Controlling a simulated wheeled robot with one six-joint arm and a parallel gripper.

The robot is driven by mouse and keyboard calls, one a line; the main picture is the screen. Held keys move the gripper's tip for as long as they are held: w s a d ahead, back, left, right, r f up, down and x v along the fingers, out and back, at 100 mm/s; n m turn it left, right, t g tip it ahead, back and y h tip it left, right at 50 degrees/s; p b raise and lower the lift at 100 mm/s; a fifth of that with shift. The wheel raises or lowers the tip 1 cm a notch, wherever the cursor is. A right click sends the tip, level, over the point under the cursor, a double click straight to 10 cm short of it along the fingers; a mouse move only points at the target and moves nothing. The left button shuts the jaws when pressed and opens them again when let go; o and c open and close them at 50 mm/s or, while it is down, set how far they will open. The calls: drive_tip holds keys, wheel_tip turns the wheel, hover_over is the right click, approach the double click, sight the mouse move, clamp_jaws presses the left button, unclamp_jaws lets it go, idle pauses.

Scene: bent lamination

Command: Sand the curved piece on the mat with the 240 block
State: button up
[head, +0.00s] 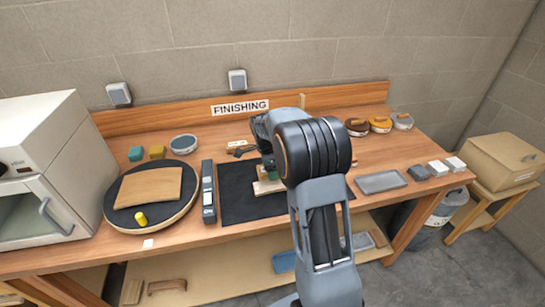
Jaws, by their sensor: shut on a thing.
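The black mat (236,194) lies on the bench in front of the FINISHING sign. A pale wooden piece (264,187) is on the mat, mostly hidden by my arm, so its curve cannot be made out. My gripper (270,173) is just above this piece, partly hidden behind my arm. It is shut on a small dark green block, of which only a little shows. I cannot read a grit number on it, nor tell whether it touches the wood.
A grey bar (208,190) lies between turntable and mat. A grey tray (381,182) and small blocks (438,168) are at right.

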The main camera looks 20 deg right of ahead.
drive_tip(key=shift+r+p, duration=0.8)
drive_tip(key=shift+r, duration=0.9)
